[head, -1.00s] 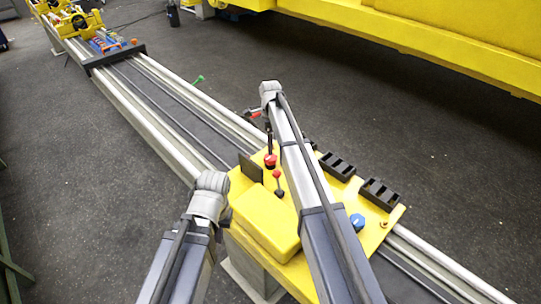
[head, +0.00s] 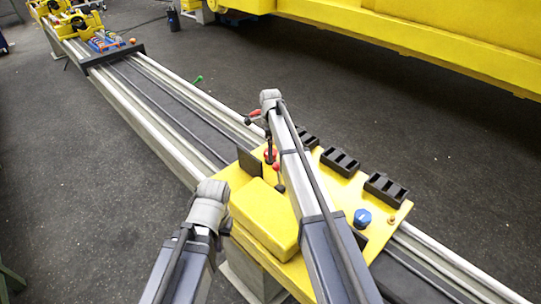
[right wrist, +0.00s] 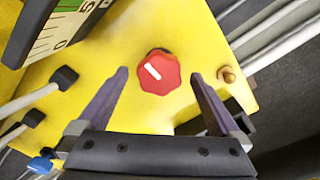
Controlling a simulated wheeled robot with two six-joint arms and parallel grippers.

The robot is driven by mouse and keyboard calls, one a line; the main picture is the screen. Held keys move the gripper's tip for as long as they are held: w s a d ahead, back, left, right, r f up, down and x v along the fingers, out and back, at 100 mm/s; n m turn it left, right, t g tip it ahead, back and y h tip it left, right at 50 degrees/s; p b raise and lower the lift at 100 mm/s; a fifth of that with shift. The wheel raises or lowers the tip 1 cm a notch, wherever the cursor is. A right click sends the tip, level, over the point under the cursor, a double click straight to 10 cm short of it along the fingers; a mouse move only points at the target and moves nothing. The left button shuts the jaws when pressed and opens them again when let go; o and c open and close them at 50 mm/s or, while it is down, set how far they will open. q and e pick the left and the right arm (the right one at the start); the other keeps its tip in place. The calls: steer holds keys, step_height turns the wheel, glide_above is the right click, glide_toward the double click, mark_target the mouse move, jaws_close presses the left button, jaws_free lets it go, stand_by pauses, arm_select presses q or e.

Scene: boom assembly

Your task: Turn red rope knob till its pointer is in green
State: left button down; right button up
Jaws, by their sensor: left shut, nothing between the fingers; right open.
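The red knob (right wrist: 158,73) sits on the yellow panel (right wrist: 185,30) in the right wrist view, with a white pointer mark slanting to the upper left. No green zone is clear around it. A pale scale strip (right wrist: 62,30) with dark ticks and numbers shows at upper left. My right gripper (right wrist: 159,75) is open; its fingers lie on both sides of the knob in the picture, apart from it. In the head view the red knob (head: 270,155) is partly hidden by my right arm. My left gripper (head: 225,222) is shut and empty beside the yellow box.
Long rails (head: 165,105) run to the upper left. A yellow beam (head: 420,35) crosses the upper right.

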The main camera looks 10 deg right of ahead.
steer(key=shift+f, duration=0.15)
steer(key=shift+c, duration=0.2)
steer(key=c, duration=1.3)
steer(key=n, duration=0.7)
steer(key=shift+n, duration=0.3)
steer(key=n, duration=0.4)
steer(key=shift+n, duration=2)
